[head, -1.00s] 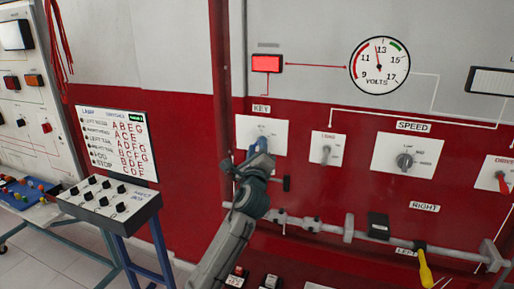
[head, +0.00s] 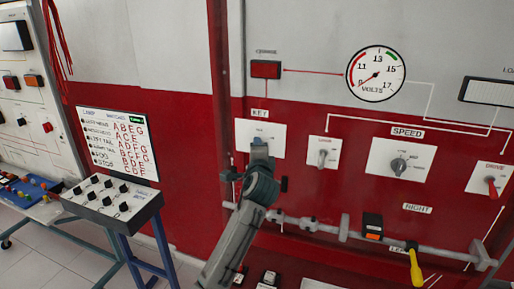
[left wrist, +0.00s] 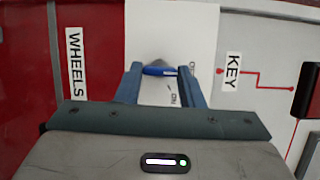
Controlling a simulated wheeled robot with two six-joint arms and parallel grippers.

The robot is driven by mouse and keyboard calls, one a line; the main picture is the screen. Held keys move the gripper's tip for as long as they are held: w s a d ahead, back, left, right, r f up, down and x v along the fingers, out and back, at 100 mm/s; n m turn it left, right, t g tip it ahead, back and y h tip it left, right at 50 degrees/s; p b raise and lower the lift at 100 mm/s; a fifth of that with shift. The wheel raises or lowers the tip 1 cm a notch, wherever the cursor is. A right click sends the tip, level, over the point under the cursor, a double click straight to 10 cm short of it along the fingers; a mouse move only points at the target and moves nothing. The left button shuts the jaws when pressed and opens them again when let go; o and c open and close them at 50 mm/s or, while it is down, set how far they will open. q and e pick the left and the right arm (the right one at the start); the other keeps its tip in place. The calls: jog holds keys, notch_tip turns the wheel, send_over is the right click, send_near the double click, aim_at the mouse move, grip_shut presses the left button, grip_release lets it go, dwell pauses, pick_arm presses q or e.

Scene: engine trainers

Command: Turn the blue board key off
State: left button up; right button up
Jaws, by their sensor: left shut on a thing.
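The white key plate (head: 274,130) is on the red board under the KEY label (head: 260,113). My left gripper (head: 259,147) is in front of the plate and covers the key in the head view. In the left wrist view the blue key (left wrist: 160,70) sits between the two blue fingers of my left gripper (left wrist: 161,82), which is shut on it. The key lies crosswise in that view. The red charge lamp (head: 266,69) above is dark, and the volts gauge (head: 376,74) needle points to the low left end. My right gripper is not in view.
To the right are a load switch (head: 322,154), a speed knob (head: 398,165) and a red drive lever (head: 492,184). A horizontal bar (head: 325,225) with a yellow handle (head: 416,268) runs below. A switch box (head: 110,200) stands at the left.

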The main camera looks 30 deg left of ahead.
pick_arm(q)
jog(key=shift+n, duration=0.3)
jog(key=o, duration=1)
jog(key=b+v, duration=0.3)
jog(key=v, duration=0.7)
jog(key=shift+s+d+r, duration=0.1)
jog(key=shift+s+d, duration=0.1)
jog(key=shift+s, duration=0.1)
